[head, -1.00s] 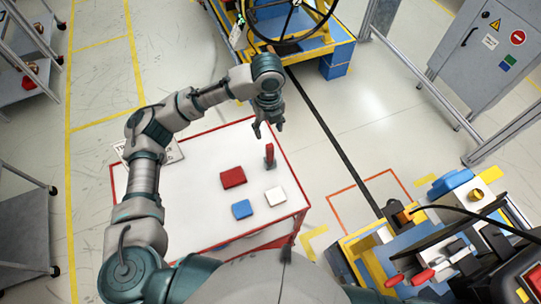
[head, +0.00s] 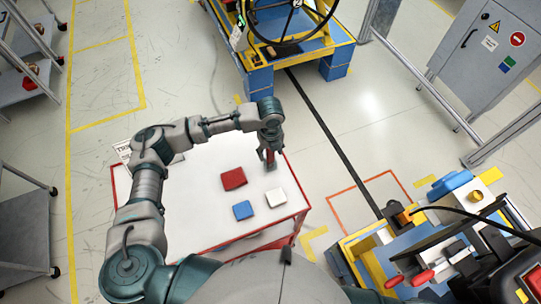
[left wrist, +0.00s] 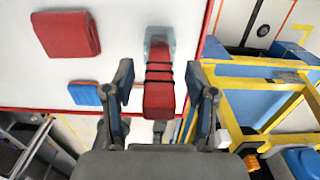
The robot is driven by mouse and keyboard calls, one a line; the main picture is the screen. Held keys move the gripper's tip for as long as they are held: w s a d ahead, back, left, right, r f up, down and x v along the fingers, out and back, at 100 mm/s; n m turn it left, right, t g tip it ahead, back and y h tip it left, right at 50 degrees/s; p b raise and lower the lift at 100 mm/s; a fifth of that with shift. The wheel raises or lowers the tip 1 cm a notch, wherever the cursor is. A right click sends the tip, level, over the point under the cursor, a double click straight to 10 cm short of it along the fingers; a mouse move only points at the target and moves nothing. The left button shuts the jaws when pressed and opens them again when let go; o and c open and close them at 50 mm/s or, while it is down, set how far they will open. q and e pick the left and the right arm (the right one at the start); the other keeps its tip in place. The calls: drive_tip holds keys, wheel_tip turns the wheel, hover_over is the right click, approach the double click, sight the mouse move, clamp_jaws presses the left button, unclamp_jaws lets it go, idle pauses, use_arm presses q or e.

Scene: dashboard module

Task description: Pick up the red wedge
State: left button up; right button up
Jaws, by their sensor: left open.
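The red wedge (head: 270,161) stands upright near the far right part of the white table top. In the left wrist view the wedge (left wrist: 159,92) is a narrow red piece with black bands and a pale grey-blue end. My left gripper (head: 269,146) is over it. Its two open fingers lie on either side of the wedge in the wrist view, with gaps showing on both sides. In the head view the gripper hides the wedge's upper part. My right gripper is not in view.
A flat red block (head: 233,179), a blue block (head: 242,210) and a white block (head: 276,197) lie on the red-edged white table (head: 190,215). A blue and yellow cart (head: 258,77) stands beyond it. Machinery (head: 440,250) stands at the right.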

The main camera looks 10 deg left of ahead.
use_arm(q)
clamp_jaws()
